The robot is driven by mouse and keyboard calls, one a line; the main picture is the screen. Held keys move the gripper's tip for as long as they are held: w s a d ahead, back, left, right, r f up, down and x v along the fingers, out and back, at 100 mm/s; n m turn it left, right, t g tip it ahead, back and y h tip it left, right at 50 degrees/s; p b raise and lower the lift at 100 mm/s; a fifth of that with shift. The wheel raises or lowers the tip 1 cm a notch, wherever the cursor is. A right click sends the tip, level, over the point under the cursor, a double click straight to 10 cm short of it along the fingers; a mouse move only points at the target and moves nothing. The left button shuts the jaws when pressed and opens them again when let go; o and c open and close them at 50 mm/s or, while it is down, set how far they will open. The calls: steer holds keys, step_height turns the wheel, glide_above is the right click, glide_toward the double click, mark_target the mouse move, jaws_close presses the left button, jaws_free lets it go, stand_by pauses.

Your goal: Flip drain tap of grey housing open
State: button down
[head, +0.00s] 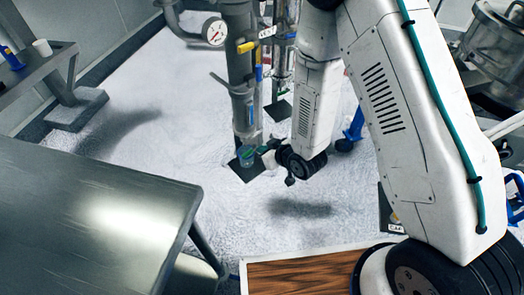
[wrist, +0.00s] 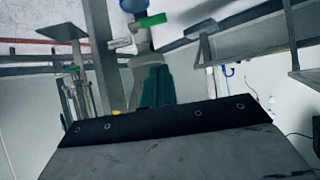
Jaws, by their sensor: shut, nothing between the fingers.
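The grey housing (head: 239,85) stands upright as a tall pipe-like body in the head view. A small tap with a green handle (head: 248,153) sits low on it, by a bluish cup-like part. In the wrist view a green handle (wrist: 153,20) lies on a metal tap body (wrist: 125,42), just beyond the fingertips. My gripper (head: 264,153) is beside the tap, to its right in the head view. Its fingers (wrist: 152,84) are shut and empty. I cannot tell whether the fingertips touch the handle.
A pressure gauge (head: 214,31) and a yellow lever (head: 246,47) are higher on the housing. A steel table (head: 95,215) fills the lower left. A second pipe stand (head: 282,60) is close behind my arm. A steel vessel (head: 497,50) stands at upper right. The floor between is open.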

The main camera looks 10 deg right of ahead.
glide_above(251, 153)
steer(key=s, duration=0.3)
step_height(251, 153, down, 4)
steer(key=f, duration=0.2)
steer(key=shift+w+f, duration=0.25)
steer(key=shift+f, duration=0.1)
steer(key=shift+w+f, duration=0.2)
steer(key=shift+f, duration=0.55)
steer(key=shift+a+f, duration=0.1)
steer(key=shift+s, duration=0.1)
